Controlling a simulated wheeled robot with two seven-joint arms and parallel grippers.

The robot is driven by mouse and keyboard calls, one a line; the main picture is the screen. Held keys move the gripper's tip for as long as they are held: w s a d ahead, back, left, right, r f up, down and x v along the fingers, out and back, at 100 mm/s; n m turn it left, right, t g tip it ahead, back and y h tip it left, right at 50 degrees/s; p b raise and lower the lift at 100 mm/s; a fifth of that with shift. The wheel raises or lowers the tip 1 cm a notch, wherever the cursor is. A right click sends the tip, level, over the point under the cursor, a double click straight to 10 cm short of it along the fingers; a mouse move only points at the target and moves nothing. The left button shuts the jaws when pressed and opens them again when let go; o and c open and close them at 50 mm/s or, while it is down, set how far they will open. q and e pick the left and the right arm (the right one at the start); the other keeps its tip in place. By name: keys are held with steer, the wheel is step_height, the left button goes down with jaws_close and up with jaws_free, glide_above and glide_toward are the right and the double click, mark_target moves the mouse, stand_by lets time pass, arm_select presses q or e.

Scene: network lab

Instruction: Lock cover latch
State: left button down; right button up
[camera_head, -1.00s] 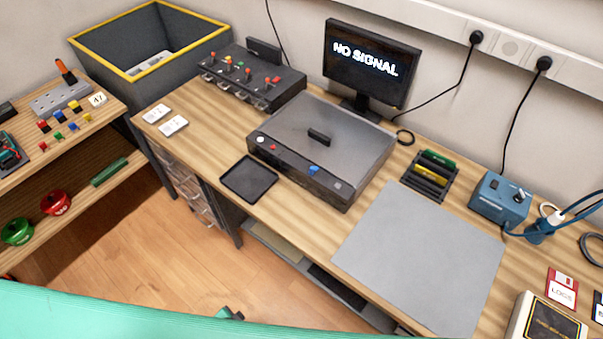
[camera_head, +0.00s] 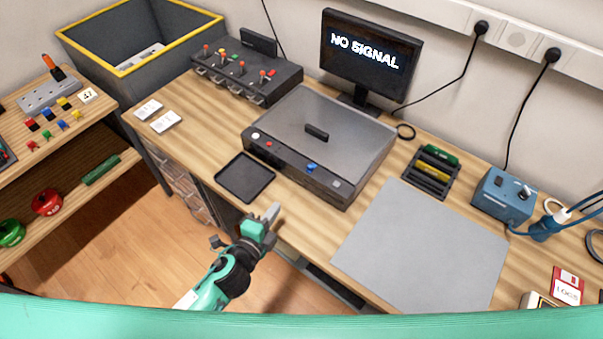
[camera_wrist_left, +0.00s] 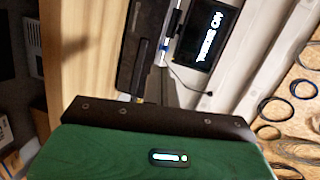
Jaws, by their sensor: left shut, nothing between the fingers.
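The grey box with a flat lid cover (camera_head: 330,133) stands on the desk, and its lid looks closed. A dark handle (camera_head: 317,132) sits on top of the lid. On the front strip is a small blue part (camera_head: 312,168), which may be the latch; its exact position is too small to tell. My left gripper (camera_head: 274,211) is shut and empty, at the front edge of the desk, in front of and below the box, apart from it. The left wrist view shows the monitor (camera_wrist_left: 208,38) sideways beyond the gripper body. My right gripper is not in view.
A black tray (camera_head: 245,177) lies left of the box, near my left gripper. A grey mat (camera_head: 420,245) lies right, clear. The switch panel (camera_head: 246,75) and the monitor (camera_head: 370,55) stand behind. A slotted holder (camera_head: 431,172) and a blue device (camera_head: 503,195) are to the right.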

mark_target(309, 168)
arm_select(q)
steer(key=shift+s+d+r+m+h, duration=0.15)
steer(key=shift+d+r+m+h, duration=0.4)
steer(key=shift+r+m, duration=0.2)
steer(key=shift+d, duration=0.1)
steer(key=p+x, duration=0.3)
steer(key=x, duration=0.9)
steer(key=shift+w, duration=0.35)
steer(key=shift+w+d+f, duration=0.1)
steer(key=shift+w+d, duration=0.25)
steer(key=shift+w, duration=0.2)
